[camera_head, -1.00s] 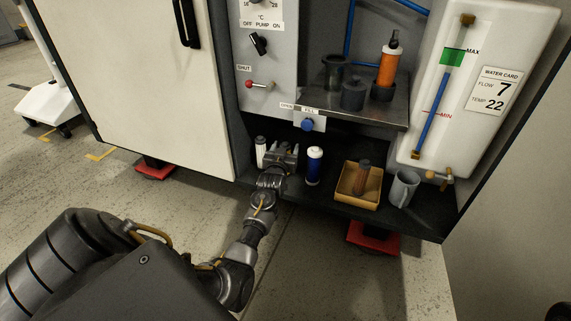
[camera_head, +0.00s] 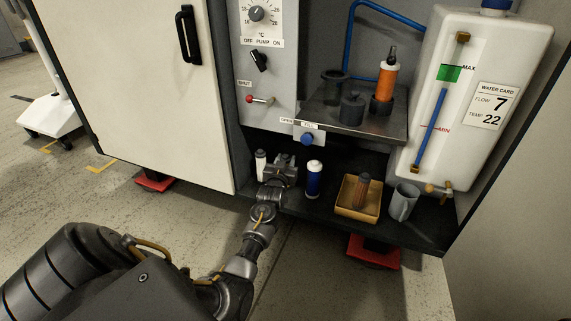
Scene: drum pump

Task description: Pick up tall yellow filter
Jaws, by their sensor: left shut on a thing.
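My left gripper (camera_head: 280,168) is at the low dark shelf, between a white-capped canister (camera_head: 261,165) on its left and a blue-and-white filter (camera_head: 314,180) on its right. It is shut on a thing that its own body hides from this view. No tall yellow filter can be made out, so I cannot tell from the picture what is held. An orange filter (camera_head: 386,83) with a dark top stands upright in a holder on the metal shelf above. My right gripper is not in view.
A yellow tray (camera_head: 345,208) holding a brown-orange filter (camera_head: 362,188) and a grey mug (camera_head: 403,202) stand right on the low shelf (camera_head: 320,212). The metal shelf (camera_head: 330,118) overhangs it. A white water tank (camera_head: 500,60) is at right, a white cabinet door (camera_head: 150,110) at left.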

